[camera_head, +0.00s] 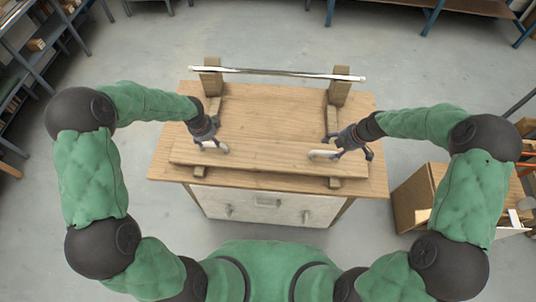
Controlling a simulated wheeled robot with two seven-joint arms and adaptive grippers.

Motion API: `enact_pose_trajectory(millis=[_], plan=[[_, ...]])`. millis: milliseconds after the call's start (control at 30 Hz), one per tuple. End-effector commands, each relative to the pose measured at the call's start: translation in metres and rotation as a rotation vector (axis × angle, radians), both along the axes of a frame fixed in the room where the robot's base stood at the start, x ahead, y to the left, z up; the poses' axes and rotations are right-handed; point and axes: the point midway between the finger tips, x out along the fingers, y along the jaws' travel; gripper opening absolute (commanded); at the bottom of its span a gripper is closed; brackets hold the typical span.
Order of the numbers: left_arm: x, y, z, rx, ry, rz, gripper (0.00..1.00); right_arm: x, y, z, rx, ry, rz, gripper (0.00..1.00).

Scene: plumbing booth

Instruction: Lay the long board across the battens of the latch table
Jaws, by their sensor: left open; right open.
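The long board (270,163) lies crosswise near the front of the wooden latch table (270,104). It spans the left batten (214,105) and the right batten (332,120), whose ends show beyond its front edge. Its right end sits slightly nearer to me than its left end. My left gripper (213,148) is open at the board's far edge, left of its middle. My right gripper (338,154) is open at the far edge near the right end. Whether the fingers touch the board is unclear.
Two wooden posts (340,88) at the table's back carry a thin metal bar (280,72). A drawer front (267,203) is below the tabletop. A cardboard box (412,198) stands right of the table. Shelves (45,60) line the left side. The tabletop between the battens is clear.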

Motion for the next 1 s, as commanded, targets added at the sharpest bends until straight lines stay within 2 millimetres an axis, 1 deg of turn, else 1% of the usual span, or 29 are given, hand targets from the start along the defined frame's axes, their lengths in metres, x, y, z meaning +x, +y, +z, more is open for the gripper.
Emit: enact_pose_trajectory(millis=[33, 300, 500, 667, 933, 967, 1000], plan=[[0.001, 0.0, -0.011, 0.0, 0.005, 0.0, 0.6, 0.001, 0.004, -0.009, 0.001, 0.004, 0.002, 0.6], [0.009, 0.0, -0.053, -0.001, 0.003, 0.0, 0.6, 0.01, 0.021, -0.048, 0.001, 0.003, 0.001, 0.6], [0.014, 0.0, -0.072, 0.0, 0.002, 0.001, 0.6, 0.014, 0.028, -0.066, 0.001, 0.002, 0.001, 0.6], [0.015, 0.0, -0.078, 0.0, 0.0, 0.0, 0.6, 0.016, 0.03, -0.071, 0.0, -0.001, 0.0, 0.6], [0.015, 0.0, -0.078, 0.0, 0.0, 0.001, 0.6, 0.016, 0.03, -0.072, 0.0, -0.001, 0.0, 0.6], [0.015, 0.0, -0.078, 0.0, 0.0, 0.001, 0.55, 0.016, 0.03, -0.072, 0.0, -0.001, 0.0, 0.55], [0.015, 0.0, -0.078, 0.0, 0.0, 0.001, 0.43, 0.016, 0.03, -0.072, 0.0, -0.001, 0.0, 0.43]])
